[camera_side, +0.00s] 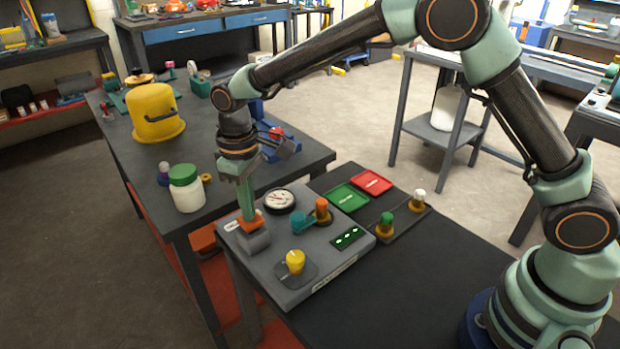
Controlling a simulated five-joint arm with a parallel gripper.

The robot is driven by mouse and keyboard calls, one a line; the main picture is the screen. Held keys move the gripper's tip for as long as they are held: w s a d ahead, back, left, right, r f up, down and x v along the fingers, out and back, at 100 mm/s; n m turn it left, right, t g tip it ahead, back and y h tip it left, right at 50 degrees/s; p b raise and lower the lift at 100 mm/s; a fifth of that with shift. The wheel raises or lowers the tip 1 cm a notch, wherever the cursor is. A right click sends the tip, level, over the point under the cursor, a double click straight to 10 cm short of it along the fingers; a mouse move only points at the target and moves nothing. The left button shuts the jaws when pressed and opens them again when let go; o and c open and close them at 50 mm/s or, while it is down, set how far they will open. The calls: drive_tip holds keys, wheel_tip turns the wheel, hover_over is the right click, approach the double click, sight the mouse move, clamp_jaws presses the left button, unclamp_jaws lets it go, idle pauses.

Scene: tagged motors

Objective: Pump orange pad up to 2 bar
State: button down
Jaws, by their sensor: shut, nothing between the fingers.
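The orange pad (251,223) sits on a grey block at the left edge of the grey pump panel (268,275). My gripper (248,212) points down with its greenish fingers together, directly over the pad. The fingertips look to be at or touching the pad's top; I cannot tell whether they press it down. Just right of it on the panel is a round white-faced gauge (280,200) with a dark rim. Its needle is too small to read.
The panel also bears a teal fitting (303,223), an orange-topped knob (322,208), a yellow knob (295,261) and a dark display (347,238). Green (347,198) and red (372,182) trays lie behind. A white jar (187,190) stands left. The front black tabletop is clear.

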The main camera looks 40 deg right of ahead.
drive_tip(key=shift+r, duration=1.85)
drive_tip(key=shift+f, duration=1.9)
drive_tip(key=shift+r, duration=1.95)
wheel_tip(320, 180, up, 6)
